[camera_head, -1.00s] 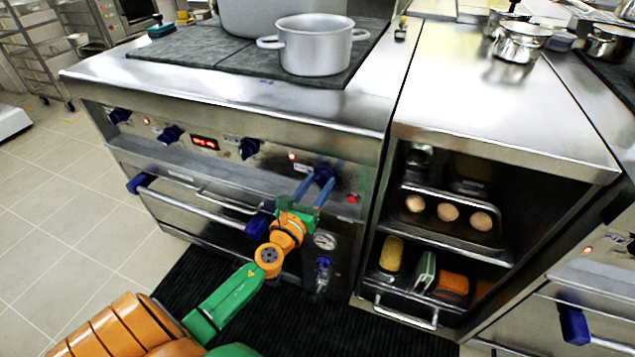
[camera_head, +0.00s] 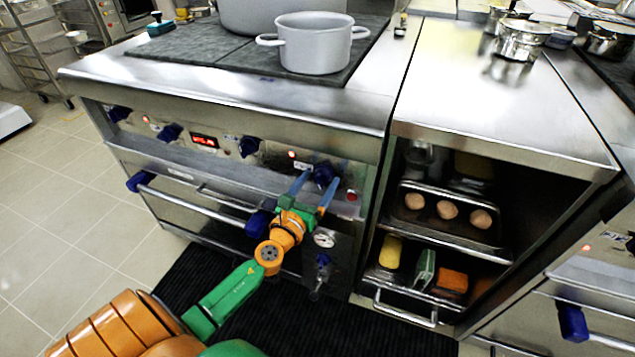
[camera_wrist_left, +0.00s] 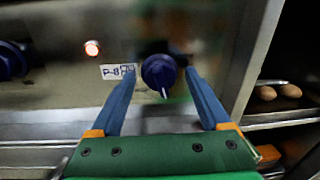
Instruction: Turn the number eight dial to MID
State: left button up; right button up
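The number eight dial (camera_head: 324,173) is a round dark blue knob at the right end of the range's front panel. In the left wrist view the dial (camera_wrist_left: 159,72) sits beside a label reading P-8, and its pale pointer mark points nearly straight down. My left gripper (camera_head: 325,170) is open, with one blue finger on each side of the dial. In the left wrist view, the gripper's fingertips (camera_wrist_left: 160,71) show gaps to the knob on both sides. I cannot tell how deep the dial lies between them. My right gripper is not in view.
Other blue knobs (camera_head: 249,147) and a red display (camera_head: 204,140) line the panel. A red button (camera_head: 351,197) is right of the dial. An oven handle (camera_head: 200,207) runs below. A grey pot (camera_head: 313,45) stands on top. Open shelves (camera_head: 450,235) are at right.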

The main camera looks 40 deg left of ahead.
pick_arm(q)
jog(key=s+d, duration=0.1)
jog(key=s, duration=0.6)
jog(key=s+f+n+g, duration=0.4)
jog(key=f+n, duration=0.3)
jog(key=f, duration=0.6)
jog(key=s+f+n+g, duration=0.45)
jog(key=f+n, duration=0.25)
jog(key=f, duration=0.5)
jog(key=s+d+f+n+g+h, duration=0.2)
jog(key=s+d+f+n+g, duration=0.25)
jog(key=s+f+n, duration=0.5)
jog(key=s+d+f+n+g+h, duration=0.1)
jog(key=s+d+f+n+g, duration=0.45)
jog(key=s, duration=0.75)
notch_tip(320, 180, up, 21)
jog(key=s+n+t+p, duration=0.1)
jog(key=n+p, duration=0.1)
jog(key=p, duration=1.8)
jog(key=shift+a, duration=0.2)
